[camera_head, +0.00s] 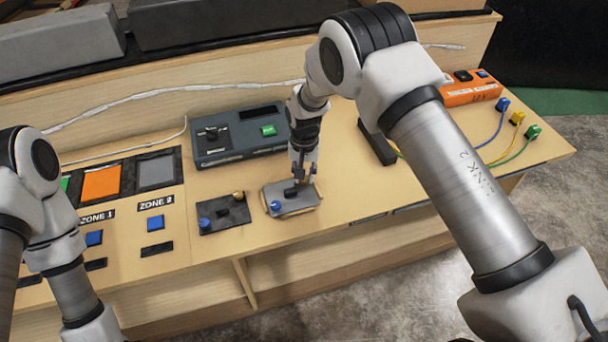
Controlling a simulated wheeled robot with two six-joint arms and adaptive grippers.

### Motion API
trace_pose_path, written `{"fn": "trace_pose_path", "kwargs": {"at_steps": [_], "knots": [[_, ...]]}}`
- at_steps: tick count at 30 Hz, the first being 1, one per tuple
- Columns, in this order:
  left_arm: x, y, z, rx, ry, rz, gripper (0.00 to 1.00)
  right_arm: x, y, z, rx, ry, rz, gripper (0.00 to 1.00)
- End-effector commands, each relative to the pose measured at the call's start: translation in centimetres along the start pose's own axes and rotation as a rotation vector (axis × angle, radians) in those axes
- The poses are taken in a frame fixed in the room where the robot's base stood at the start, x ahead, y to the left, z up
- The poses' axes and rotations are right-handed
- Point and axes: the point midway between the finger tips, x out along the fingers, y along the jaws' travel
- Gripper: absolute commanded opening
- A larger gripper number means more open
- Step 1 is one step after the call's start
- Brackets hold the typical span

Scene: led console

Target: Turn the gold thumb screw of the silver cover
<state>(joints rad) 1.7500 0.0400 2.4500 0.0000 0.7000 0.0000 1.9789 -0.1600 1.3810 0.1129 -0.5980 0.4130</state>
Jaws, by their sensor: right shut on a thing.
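The silver cover (297,206) is a small grey plate lying on the bench. A blue screw (275,206) shows at its left front corner and a dark handle stands near its middle. My right gripper (304,184) points down over the back right part of the cover and is shut there on the gold thumb screw, which its fingers hide. My left arm shows at the left edge; its gripper is out of the frame.
A dark plate (222,213) with a blue and a gold knob lies just left of the cover. A grey-green box (240,150) with a dial and green button stands behind. Zone pads (100,183) lie left; an orange box (468,95) with cables is right.

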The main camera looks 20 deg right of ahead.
Motion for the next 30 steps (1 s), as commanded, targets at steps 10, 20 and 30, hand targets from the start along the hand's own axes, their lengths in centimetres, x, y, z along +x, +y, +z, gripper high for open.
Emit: {"fn": "trace_pose_path", "kwargs": {"at_steps": [10, 20, 30], "knots": [[0.8, 0.0, 0.0, 0.000, 0.000, 0.000, 0.50, 0.0, 0.0, -0.2, 0.325, 0.004, -0.002, 0.00], [1.4, 0.0, 0.0, 0.000, 0.000, 0.000, 0.50, -0.1, 0.0, -0.2, 0.638, 0.005, -0.004, 0.00], [1.8, 0.0, 0.0, 0.000, 0.000, 0.000, 0.50, -0.2, 0.0, -0.3, 0.962, 0.006, -0.007, 0.00]]}}
